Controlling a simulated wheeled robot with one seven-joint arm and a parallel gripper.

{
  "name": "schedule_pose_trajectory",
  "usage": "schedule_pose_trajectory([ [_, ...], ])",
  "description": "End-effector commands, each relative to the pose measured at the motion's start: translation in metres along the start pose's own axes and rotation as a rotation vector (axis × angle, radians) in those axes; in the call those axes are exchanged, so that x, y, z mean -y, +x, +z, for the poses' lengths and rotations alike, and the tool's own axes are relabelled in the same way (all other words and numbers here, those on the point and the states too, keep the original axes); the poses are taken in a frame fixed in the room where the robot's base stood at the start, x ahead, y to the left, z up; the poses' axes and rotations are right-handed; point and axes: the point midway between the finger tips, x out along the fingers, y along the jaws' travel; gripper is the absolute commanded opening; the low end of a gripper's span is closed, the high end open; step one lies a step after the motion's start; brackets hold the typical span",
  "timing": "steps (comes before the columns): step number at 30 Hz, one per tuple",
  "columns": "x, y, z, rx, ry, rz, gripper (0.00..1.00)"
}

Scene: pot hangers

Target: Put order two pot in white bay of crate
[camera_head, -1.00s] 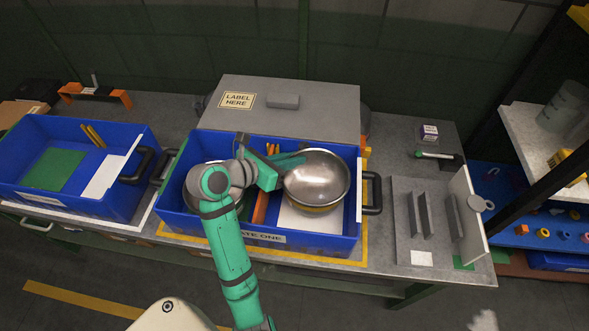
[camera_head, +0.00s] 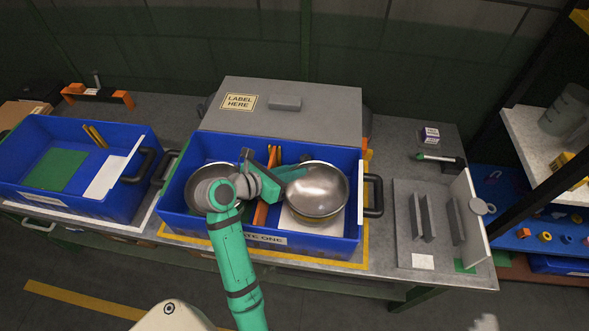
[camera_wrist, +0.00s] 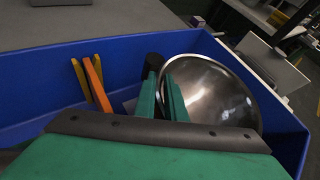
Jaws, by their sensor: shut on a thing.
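A steel pot (camera_head: 318,188) is inside the right half of the middle blue crate (camera_head: 330,247), over its white bay (camera_head: 293,222). I cannot tell whether it touches the floor. My gripper (camera_head: 297,172) is shut on this pot's left side. In the wrist view the fingers (camera_wrist: 172,98) are at the left edge of the shiny pot (camera_wrist: 222,95), beside a dark upright part. Another steel pot (camera_head: 205,187) sits in the crate's left half, partly hidden by my arm. The crate's front label (camera_head: 266,238) partly reads "ONE". A left blue crate (camera_head: 95,205) has green and white floor areas and no pot.
Orange dividers (camera_head: 262,205) stand between the middle crate's halves. A grey box marked "LABEL HERE" (camera_head: 325,115) is behind it. A grey rack with upright plates (camera_head: 410,245) stands to the right, near the crate's black handle (camera_head: 374,195).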

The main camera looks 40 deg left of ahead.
Motion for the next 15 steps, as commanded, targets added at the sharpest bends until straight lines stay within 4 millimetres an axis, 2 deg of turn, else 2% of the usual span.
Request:
schedule_pose_trajectory([
  [8, -0.0007, 0.0016, -0.0029, 0.002, 0.001, 0.001, 0.00],
  [9, -0.0008, 0.0019, -0.0039, 0.000, 0.001, 0.001, 0.17],
  [11, -0.0008, 0.0019, -0.0040, 0.000, 0.000, 0.001, 0.29],
  [15, -0.0011, 0.0018, -0.0043, -0.001, 0.000, 0.001, 0.29],
])
